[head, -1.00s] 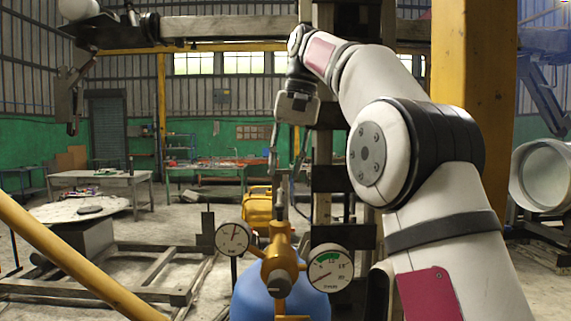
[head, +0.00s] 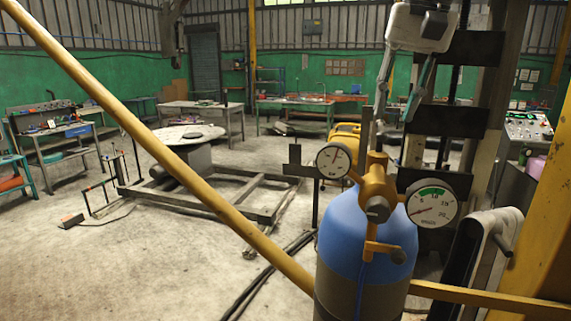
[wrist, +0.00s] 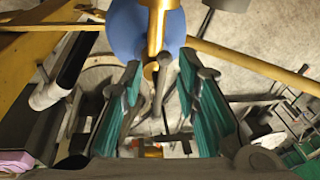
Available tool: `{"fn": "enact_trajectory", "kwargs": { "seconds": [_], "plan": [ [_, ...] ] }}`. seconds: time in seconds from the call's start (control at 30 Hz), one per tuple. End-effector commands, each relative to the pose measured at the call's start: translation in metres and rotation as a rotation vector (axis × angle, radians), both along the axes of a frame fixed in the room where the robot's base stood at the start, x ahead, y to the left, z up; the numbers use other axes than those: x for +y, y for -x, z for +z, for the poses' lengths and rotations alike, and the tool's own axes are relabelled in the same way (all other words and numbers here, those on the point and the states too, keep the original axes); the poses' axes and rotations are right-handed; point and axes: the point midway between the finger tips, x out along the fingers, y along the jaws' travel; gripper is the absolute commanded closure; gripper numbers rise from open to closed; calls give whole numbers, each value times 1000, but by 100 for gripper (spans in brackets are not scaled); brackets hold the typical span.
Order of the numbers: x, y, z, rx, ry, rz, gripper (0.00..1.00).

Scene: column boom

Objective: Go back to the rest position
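My gripper (head: 396,116) hangs fingers down at the upper right of the head view. Its two fingers are apart, and I see nothing held between them. In the wrist view the gripper (wrist: 160,64) shows its teal finger pads spread wide. A blue gas cylinder (head: 364,242) with a yellow valve (head: 377,189) and two round gauges stands upright at the lower right of the head view. In the picture the fingertips appear above the valve; the exact gap is hard to tell. The cylinder top (wrist: 126,28) and valve (wrist: 156,22) also show at the top of the wrist view.
A yellow diagonal bar (head: 150,143) crosses the head view in front. A low frame (head: 235,196) and round table (head: 178,134) stand left of the cylinder. A yellow post (head: 545,245) is close on the right. Open floor (head: 165,270) lies at lower left.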

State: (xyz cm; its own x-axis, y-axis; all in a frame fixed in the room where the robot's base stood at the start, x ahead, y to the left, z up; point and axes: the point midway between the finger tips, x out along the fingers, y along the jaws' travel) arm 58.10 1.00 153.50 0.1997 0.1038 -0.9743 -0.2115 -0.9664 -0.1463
Motion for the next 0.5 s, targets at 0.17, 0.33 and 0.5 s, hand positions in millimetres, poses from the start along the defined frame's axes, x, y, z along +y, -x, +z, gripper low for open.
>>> {"fn": "enact_trajectory", "kwargs": {
  "seconds": [0.17, 0.33, 0.5],
  "plan": [
    [2, 44, -21, -62, 40, 30, 71],
    [0, 85, -51, -119, 78, 60, 71],
    [-2, 127, -89, -178, 111, 96, 71]
  ]
}}
